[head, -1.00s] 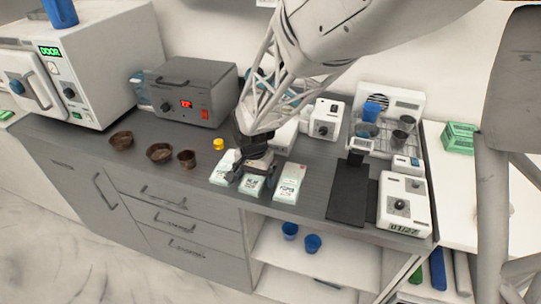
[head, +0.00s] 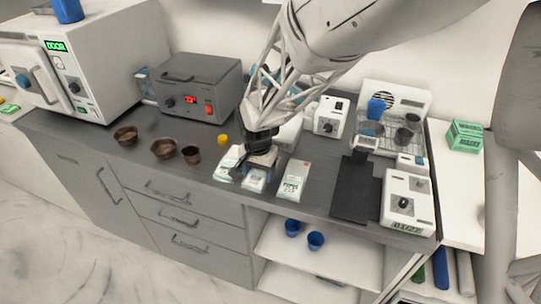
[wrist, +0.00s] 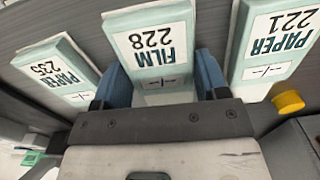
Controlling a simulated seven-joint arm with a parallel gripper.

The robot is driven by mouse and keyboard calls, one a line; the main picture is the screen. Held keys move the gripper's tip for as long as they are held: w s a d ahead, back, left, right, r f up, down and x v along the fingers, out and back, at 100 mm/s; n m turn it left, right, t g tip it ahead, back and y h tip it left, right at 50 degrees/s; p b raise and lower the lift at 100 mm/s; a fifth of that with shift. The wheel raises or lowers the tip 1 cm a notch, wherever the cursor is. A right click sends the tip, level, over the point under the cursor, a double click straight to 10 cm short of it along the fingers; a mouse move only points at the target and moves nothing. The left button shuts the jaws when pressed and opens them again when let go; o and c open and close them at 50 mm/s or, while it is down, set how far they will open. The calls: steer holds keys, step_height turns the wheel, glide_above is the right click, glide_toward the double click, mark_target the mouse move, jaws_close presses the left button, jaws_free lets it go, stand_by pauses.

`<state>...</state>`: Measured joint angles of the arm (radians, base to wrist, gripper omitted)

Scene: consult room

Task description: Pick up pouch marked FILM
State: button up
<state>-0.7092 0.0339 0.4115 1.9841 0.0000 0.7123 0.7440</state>
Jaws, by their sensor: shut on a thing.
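In the wrist view the two blue fingers of my gripper (wrist: 163,78) close on the pouch's sides. I cannot tell whether the pouch is clear of the counter. A pouch marked PAPER 221 (wrist: 277,42) lies on one side, and one marked PAPER 235 (wrist: 58,72) on the other.
The PAPER pouches flank my gripper closely on the counter, at left (head: 226,164) and right (head: 294,181). A yellow object (head: 223,140) and brown bowls (head: 163,148) stand to the left. A dark flat plate (head: 355,190) and a white device (head: 407,200) stand to the right.

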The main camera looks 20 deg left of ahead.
mark_target(260, 175)
steer(key=shift+r, duration=0.15)
steer(key=shift+r, duration=0.5)
steer(key=shift+s+d+r, duration=0.15)
steer(key=shift+r, duration=0.45)
steer(key=shift+s+d+r, duration=0.15)
steer(key=shift+r, duration=0.4)
steer(key=s+d+r, duration=0.1)
steer(key=s+d, duration=0.8)
steer(key=s, duration=0.2)
steer(key=shift+s+d+r, duration=0.15)
steer(key=shift+s+d, duration=0.15)
steer(key=shift+s, duration=0.05)
steer(key=shift+r, duration=0.1)
